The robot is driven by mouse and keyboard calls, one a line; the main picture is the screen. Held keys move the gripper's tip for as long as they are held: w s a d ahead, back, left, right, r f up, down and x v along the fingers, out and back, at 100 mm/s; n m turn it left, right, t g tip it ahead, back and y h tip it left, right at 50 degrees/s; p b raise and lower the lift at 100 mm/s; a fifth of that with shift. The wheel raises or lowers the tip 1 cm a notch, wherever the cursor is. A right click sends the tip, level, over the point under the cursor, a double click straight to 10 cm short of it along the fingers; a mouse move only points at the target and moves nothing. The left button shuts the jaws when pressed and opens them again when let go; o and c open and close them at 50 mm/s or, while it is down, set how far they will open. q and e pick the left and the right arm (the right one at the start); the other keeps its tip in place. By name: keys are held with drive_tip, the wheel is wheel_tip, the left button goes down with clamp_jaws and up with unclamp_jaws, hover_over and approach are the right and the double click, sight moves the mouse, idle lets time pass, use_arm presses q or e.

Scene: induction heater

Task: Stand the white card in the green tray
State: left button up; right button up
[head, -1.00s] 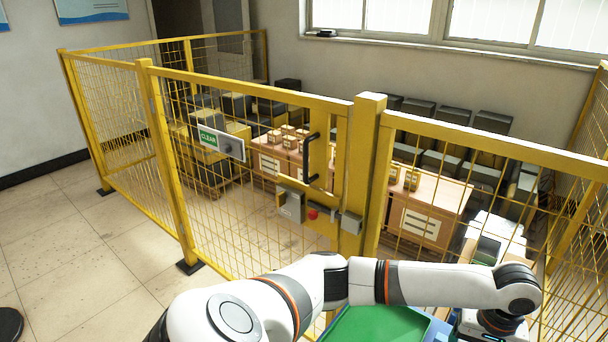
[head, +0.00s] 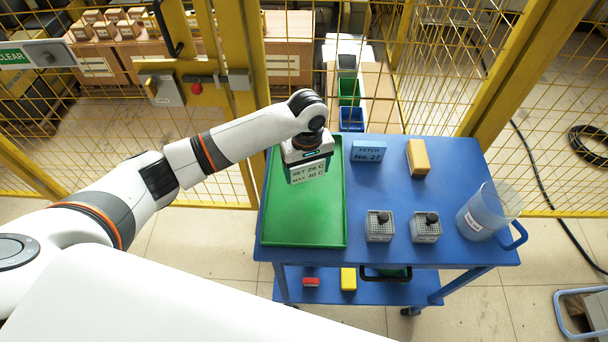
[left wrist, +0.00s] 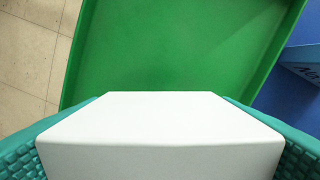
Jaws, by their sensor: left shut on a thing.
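My left gripper (head: 308,166) is shut on the white card (head: 309,173) and holds it over the green tray (head: 300,228). The card hangs below the gripper, its printed face with "SET 28 C" and "MAX 40 C" toward the head camera. In the left wrist view, the card (left wrist: 160,135) fills the lower middle between two teal fingers, with the tray (left wrist: 190,45) beyond it. I cannot tell whether the card's lower edge touches the tray. The tray lies empty on the left part of a blue cart. My right gripper is not in view.
A yellow mesh fence (head: 450,60) runs behind the cart.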

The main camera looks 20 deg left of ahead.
sight(306, 176)
use_arm(q)
wheel_tip(306, 176, down, 4)
drive_tip(key=shift+s+r, duration=0.1)
drive_tip(key=shift+r, duration=0.05)
drive_tip(key=o, duration=0.9)
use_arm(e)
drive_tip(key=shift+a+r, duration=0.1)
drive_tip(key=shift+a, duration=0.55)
use_arm(q)
drive_tip(key=shift+r, duration=0.15)
wheel_tip(306, 176, up, 12)
drive_tip(key=shift+f, duration=0.1)
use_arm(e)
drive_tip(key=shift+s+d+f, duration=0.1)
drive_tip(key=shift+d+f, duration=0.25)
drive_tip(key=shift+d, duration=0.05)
